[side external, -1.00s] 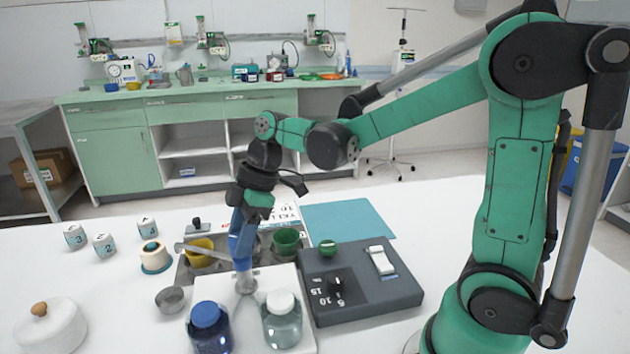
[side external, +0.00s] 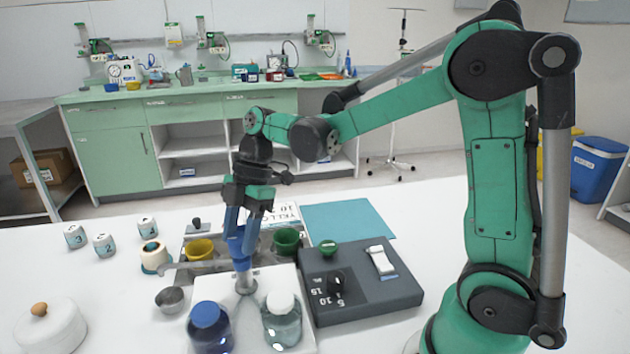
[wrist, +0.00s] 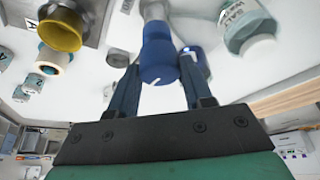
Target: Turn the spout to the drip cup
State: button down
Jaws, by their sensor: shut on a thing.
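A metal post with a blue knob (side external: 238,250) stands on the white board between two bottles. Its grey spout (side external: 195,266) reaches left from the post in the side view. A small metal cup (side external: 170,299) stands on the table below and close to the spout's outer end in the picture; I take it as the drip cup. My gripper (side external: 241,237) comes from above, its blue fingers shut on the knob. In the wrist view the knob (wrist: 158,58) sits between my two fingers (wrist: 157,72). The spout is not clear in the wrist view.
A blue-capped bottle (side external: 208,328) and a white-capped bottle (side external: 282,322) stand close in front of the post. A yellow cup (side external: 199,249) and a green cup (side external: 287,241) sit behind. A dark dial box (side external: 345,300) is to the right. A lidded white pot (side external: 48,328) is front left.

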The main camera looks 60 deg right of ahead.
jog(key=shift+c, duration=1.7)
grip_release()
jog(key=shift+v, duration=2.8)
jog(key=s+f+m+t+h, duration=0.3)
jog(key=s+m+t, duration=0.3)
jog(key=m, duration=1)
jog(key=shift+s+a+m+t+h, duration=0.3)
jog(key=shift+s+m+h, duration=0.1)
jog(key=shift+s+h, duration=0.35)
